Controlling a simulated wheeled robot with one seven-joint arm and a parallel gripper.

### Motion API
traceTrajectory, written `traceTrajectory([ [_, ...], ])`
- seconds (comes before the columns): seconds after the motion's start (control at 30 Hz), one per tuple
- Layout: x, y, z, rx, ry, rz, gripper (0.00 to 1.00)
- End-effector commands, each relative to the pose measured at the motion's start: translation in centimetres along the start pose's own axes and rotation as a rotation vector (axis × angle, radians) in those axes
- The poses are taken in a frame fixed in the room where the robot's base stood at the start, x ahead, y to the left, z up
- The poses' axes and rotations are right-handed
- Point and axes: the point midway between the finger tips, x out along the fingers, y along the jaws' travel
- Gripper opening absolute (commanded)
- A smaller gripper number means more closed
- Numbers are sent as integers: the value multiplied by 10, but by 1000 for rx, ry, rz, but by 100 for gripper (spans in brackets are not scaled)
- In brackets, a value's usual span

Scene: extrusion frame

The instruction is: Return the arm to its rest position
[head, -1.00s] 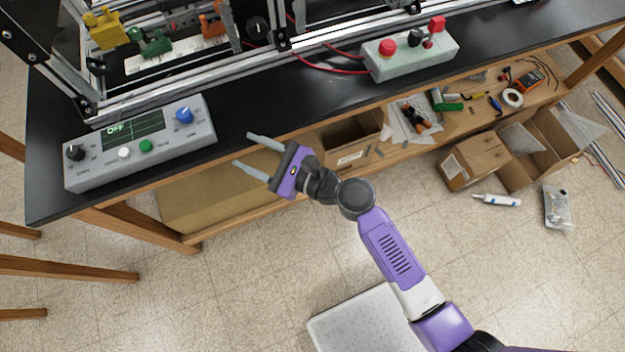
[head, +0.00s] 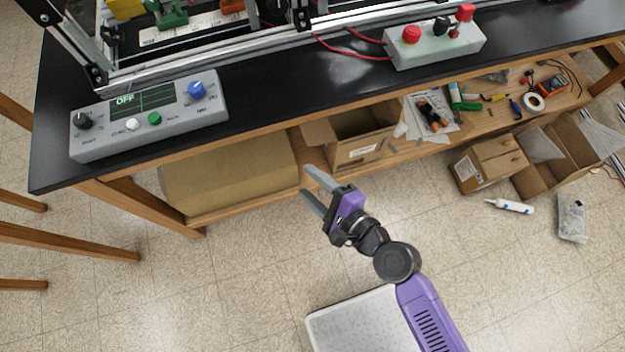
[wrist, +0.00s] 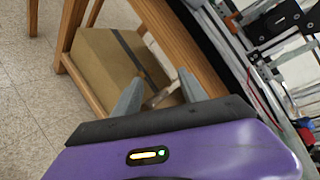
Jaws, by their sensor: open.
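My gripper (head: 313,191) is purple with two grey fingers. In the head view it hangs in front of the workbench, over the floor side, with its fingers pointing up and left toward the lower shelf. The fingers are apart with nothing between them, and they touch nothing that I can see. In the wrist view my gripper (wrist: 157,92) also shows open, with a cardboard box on the shelf and a wooden table leg beyond it.
The black workbench (head: 270,105) carries a grey control box (head: 150,118) reading OFF and a red-button box (head: 436,46). An aluminium extrusion frame stands behind. Below, the shelf holds a closed carton (head: 230,175) and an open carton (head: 365,140). Cartons (head: 487,163) stand at right. Floor around is mostly clear.

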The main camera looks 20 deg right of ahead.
Motion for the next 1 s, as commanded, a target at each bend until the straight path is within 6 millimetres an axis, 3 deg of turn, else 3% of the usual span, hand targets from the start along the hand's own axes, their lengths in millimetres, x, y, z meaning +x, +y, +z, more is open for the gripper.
traceTrajectory([
  [0.77,-3,1,-2,-43,10,-3,50],
  [0.87,-3,-5,-6,-134,28,-20,50],
  [1.0,-13,-34,-13,-419,102,-83,50],
])
